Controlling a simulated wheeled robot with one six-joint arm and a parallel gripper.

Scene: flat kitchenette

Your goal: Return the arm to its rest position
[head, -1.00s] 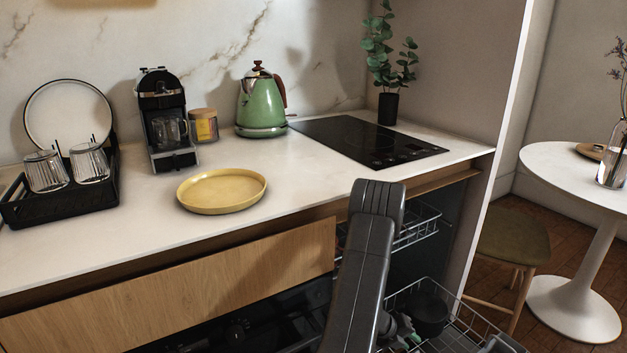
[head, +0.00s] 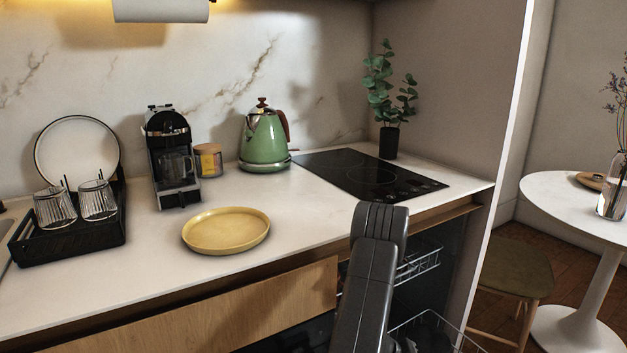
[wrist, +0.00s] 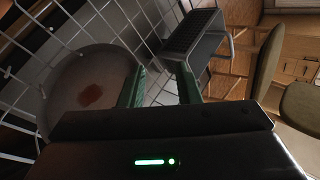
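My arm (head: 368,275) rises at the bottom of the head view, in front of the counter and beside the open dishwasher. Its gripper end is out of sight there. In the wrist view my gripper (wrist: 162,87) has two green fingers set apart, with nothing held between them. A round pale dish with a reddish-brown stain (wrist: 92,95) lies to the left of the fingers, among white rack wires. It appears to be apart from the fingers.
The lower dishwasher rack (head: 432,322) and upper rack (head: 418,262) are close to my arm. A yellow plate (head: 226,231), green kettle (head: 264,142), coffee machine (head: 170,155) and dish rack (head: 70,240) stand on the counter. A chair (head: 512,268) and round table (head: 575,195) are right.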

